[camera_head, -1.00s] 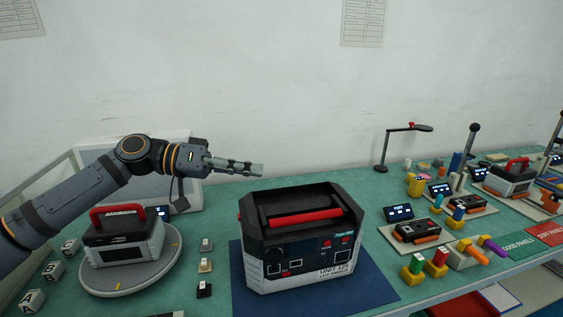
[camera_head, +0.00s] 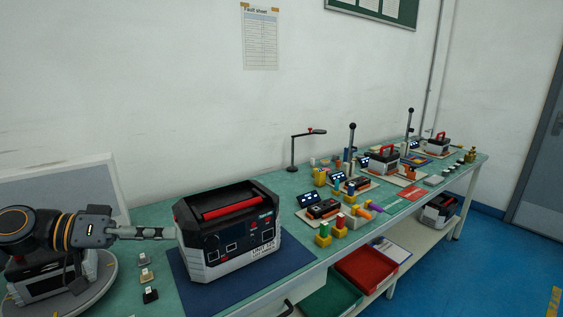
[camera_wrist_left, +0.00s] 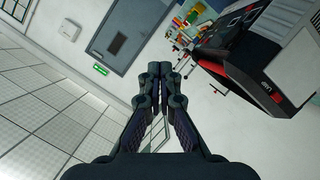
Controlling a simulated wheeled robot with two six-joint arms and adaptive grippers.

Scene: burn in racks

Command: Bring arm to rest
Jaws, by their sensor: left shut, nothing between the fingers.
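My left arm comes in from the left in the head view. My left gripper (camera_head: 172,233) is shut and empty, its fingertips pointing right at the left side of the large black and white unit (camera_head: 230,232). In the left wrist view the fingers (camera_wrist_left: 160,70) meet at their tips with nothing between them. The unit also shows there (camera_wrist_left: 262,60), at the upper right and apart from the fingers. Whether the fingertips touch the unit is not clear in the head view. My right gripper is in neither view.
The unit stands on a blue mat (camera_head: 300,262) on the green bench. Testers, pegs and a lamp (camera_head: 293,150) line the bench to the right.

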